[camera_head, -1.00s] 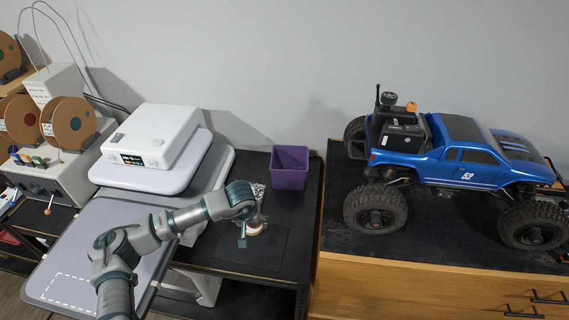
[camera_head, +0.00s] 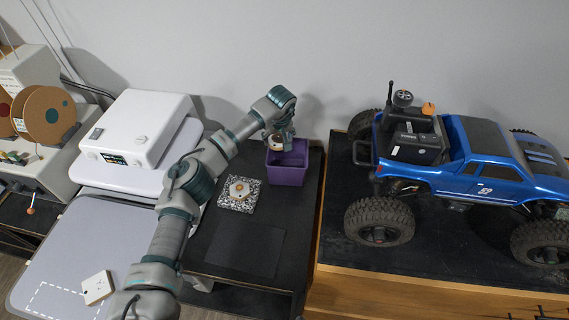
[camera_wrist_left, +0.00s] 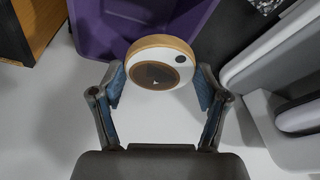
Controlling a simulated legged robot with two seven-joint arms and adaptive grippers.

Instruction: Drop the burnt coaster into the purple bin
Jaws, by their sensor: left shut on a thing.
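My left gripper (camera_head: 284,138) is shut on a round coaster with a pale wooden rim. In the left wrist view the coaster (camera_wrist_left: 160,64) sits between the two fingertips (camera_wrist_left: 160,86), its white face showing a large dark brown burnt patch and a small dark dot. In the head view the coaster (camera_head: 275,143) is partly hidden by the gripper. The gripper holds it over the back left part of the purple bin (camera_head: 287,176), near the rim. The bin also shows beyond the coaster in the wrist view (camera_wrist_left: 100,35). My right gripper is not in view.
A speckled tile (camera_head: 225,201) with a pale coaster (camera_head: 240,187) on it lies left of the bin. A dark mat (camera_head: 245,248) lies bare in front. A white press (camera_head: 140,130) stands left. A blue RC truck (camera_head: 460,165) stands right on a wooden cabinet.

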